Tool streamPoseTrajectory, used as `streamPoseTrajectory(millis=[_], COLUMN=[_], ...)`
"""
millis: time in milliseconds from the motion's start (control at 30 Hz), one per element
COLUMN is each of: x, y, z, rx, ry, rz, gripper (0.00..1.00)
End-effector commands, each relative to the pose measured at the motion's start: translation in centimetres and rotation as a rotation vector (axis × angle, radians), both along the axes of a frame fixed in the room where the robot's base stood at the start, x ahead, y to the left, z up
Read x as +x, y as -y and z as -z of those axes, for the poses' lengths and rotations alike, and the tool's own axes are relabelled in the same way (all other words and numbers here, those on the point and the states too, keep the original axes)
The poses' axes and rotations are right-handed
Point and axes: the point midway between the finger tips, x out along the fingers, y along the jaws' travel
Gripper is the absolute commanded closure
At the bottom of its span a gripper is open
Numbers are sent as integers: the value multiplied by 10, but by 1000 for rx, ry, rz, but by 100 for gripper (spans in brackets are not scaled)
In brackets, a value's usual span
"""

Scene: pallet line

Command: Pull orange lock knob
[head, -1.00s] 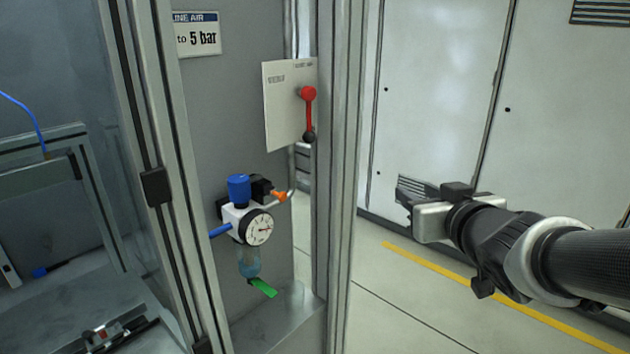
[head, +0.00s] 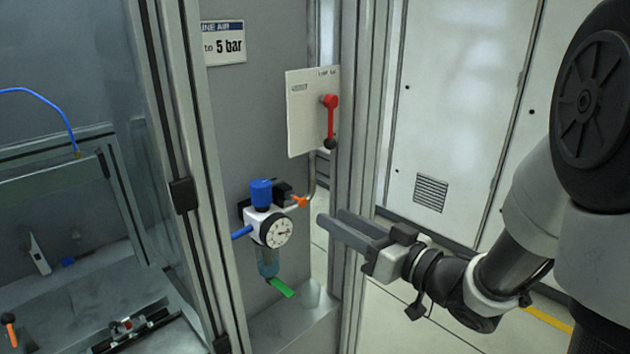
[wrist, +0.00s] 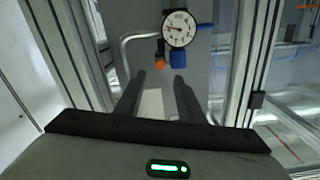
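The orange lock knob (head: 299,201) sits on the right side of the air regulator (head: 262,224), beside the blue cap (head: 261,192) and above right of the round gauge (head: 279,232). My gripper (head: 332,218) points left toward the regulator, its fingertips just right of the orange knob in the picture and apart from it. In the wrist view the unit appears upside down, with the orange knob (wrist: 159,62) beyond the gap between my fingers (wrist: 159,80). The fingers are apart with nothing between them.
An aluminium post (head: 355,120) stands right of the regulator, behind my gripper in the head view. A white panel with a red lever (head: 330,118) is above. A green tab (head: 281,287) hangs below the bowl. A bent pipe (wrist: 125,45) runs near the orange knob.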

Motion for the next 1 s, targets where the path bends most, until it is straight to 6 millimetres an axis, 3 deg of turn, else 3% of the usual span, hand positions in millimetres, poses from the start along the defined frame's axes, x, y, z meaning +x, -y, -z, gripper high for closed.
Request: streamPoseTrajectory(millis=[200,500,933,1000], x=[32,63,70,70], y=[-39,-73,-80,-80], z=[1,1,1,1], rx=[0,-1,0,0], ry=[4,3,4,4], rz=[-5,-3,0,0], gripper=[65,65,65,76])
